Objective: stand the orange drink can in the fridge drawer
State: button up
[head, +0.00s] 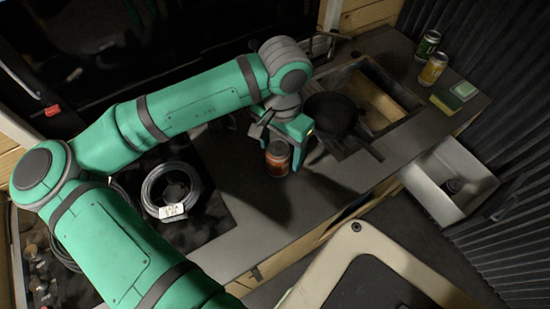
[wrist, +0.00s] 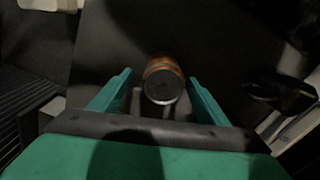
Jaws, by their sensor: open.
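The orange drink can (head: 278,160) stands upright on the dark counter below my gripper. In the wrist view the can (wrist: 162,78) lies between the two green fingers, with a gap on each side. My gripper (head: 284,163) is open, its fingers reaching down around the can without visibly closing on it; in the head view the left finger is mostly hidden. The white fridge drawer (head: 422,187) is pulled out from the counter front at the right. A small dark round item (head: 453,186) is inside it, with bare floor around that item.
A black pan (head: 331,115) sits right beside my gripper, near the sink opening (head: 384,100). A green can (head: 428,45), a yellow can (head: 433,69) and a sponge (head: 446,102) stand at the back right. A coiled cable (head: 150,193) lies left. A pale-framed seat or panel (head: 340,255) is in front.

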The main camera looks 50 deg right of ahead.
jog(key=shift+w+a+f, duration=0.1)
jog(key=shift+w+f, duration=0.05)
jog(key=shift+f, duration=1.5)
jog(key=shift+w+a+f, duration=0.1)
jog(key=shift+w+f, duration=0.05)
jog(key=shift+f, duration=1.45)
jog(key=shift+c, duration=0.7)
jog(key=shift+d, duration=0.1)
jog(key=c, duration=1.4)
jog(key=shift+r, duration=0.1)
